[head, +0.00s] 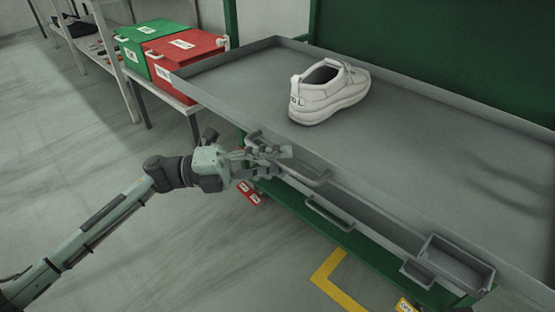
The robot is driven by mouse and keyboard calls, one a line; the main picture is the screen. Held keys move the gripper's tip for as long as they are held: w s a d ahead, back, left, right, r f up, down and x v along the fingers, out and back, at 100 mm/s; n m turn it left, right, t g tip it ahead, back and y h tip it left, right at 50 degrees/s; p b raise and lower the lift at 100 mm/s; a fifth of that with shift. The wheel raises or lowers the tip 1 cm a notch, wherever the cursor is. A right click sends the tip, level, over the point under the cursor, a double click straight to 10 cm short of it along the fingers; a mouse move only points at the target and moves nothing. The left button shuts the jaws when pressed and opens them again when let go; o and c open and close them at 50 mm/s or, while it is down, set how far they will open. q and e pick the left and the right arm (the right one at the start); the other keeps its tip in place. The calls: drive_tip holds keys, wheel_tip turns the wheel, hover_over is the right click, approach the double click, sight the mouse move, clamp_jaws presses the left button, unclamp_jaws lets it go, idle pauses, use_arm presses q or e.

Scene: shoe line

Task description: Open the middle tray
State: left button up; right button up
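A wide grey tray (420,150) is in the head view, with a white shoe (326,91) standing on it near its far left part. A grey bar handle (312,180) is on the tray's front side. A second, lower handle (330,215) is below it on the green frame. I cannot tell which level is the middle tray. My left gripper (278,158) is at the tray's front left edge, beside the left end of the upper handle. Its fingers overlap the handle and edge in the picture, so their opening and any contact are unclear. My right gripper is not in view.
A green box (150,37) and a red box (188,58) stand on a table at the back left. A small open grey bin (455,265) is at the tray's front right. Yellow tape (328,280) marks the floor. The floor at left is clear.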

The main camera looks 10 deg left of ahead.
use_arm(q)
drive_tip(key=s+a+f, duration=0.1)
drive_tip(key=a, duration=1)
drive_tip(key=shift+s+a+f, duration=0.3)
drive_tip(key=shift+s+a, duration=0.1)
